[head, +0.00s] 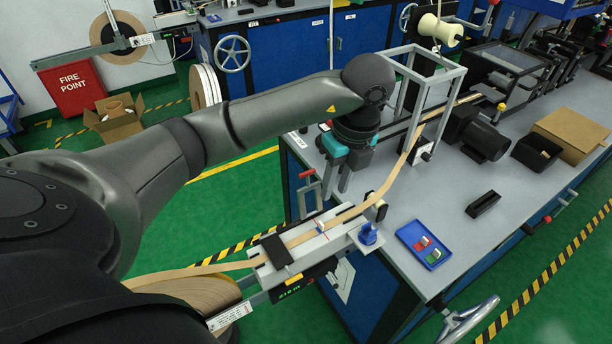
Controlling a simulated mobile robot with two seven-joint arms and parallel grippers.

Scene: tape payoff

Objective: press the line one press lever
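A lever with a red grip (306,174) sticks out at the left edge of the grey bench, just left of my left gripper. Another red-tipped handle (547,219) shows at the bench's right front edge, and a yellow knob (501,107) stands on the machinery at the back. I cannot tell from any readable label which is the line one press lever. My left gripper (338,190) points down over the bench's left edge. Its fingers look apart with nothing seen between them, and it looks apart from the red grip. My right gripper is not in view.
A tan tape (385,187) runs from a reel (185,290) over the splice plate (325,240) and up through a grey frame (457,72).

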